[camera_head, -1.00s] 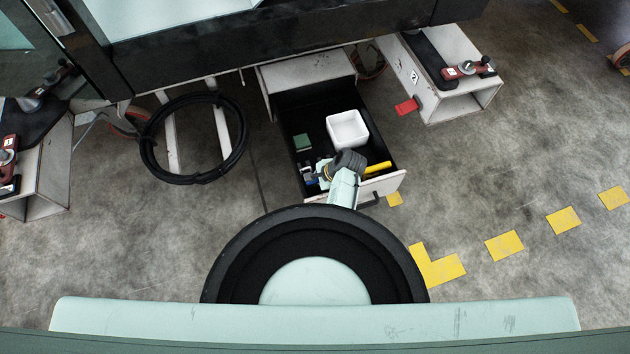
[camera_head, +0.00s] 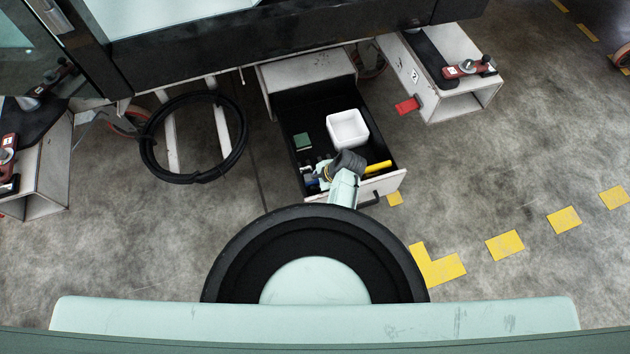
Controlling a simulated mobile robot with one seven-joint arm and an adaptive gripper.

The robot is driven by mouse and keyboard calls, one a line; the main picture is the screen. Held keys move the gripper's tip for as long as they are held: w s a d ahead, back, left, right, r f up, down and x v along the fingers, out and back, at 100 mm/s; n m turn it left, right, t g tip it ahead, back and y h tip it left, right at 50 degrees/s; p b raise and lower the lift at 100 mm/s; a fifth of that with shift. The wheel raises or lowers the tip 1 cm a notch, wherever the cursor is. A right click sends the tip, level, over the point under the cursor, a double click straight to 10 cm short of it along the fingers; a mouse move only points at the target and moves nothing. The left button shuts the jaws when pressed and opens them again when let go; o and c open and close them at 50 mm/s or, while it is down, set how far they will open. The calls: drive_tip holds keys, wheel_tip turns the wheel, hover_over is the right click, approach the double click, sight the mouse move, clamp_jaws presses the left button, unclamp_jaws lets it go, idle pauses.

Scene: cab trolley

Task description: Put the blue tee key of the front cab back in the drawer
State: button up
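The drawer (camera_head: 388,184) is pulled open under the dark cab, with a black inside and a light front panel with a dark handle. My arm reaches over its front panel, and my gripper (camera_head: 312,176) is low at the drawer's front left corner. A small blue patch (camera_head: 312,184) shows beside the gripper there. It may be the blue tee key, but it is too small and partly covered to be sure. I cannot tell whether the fingers are open, or whether they touch it.
In the drawer are a white square bin (camera_head: 347,129), a green block (camera_head: 302,141) and a yellow item (camera_head: 378,167). A black hose coil (camera_head: 148,165) hangs to the left. A light box frame with a red tab (camera_head: 407,105) stands right.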

drive_tip(key=shift+o, duration=1.1)
drive_tip(key=shift+r, duration=0.25)
drive_tip(key=p+v, duration=0.1)
drive_tip(key=v, duration=1.1)
drive_tip(key=shift+r+p, duration=0.35)
drive_tip(key=shift+r, duration=0.05)
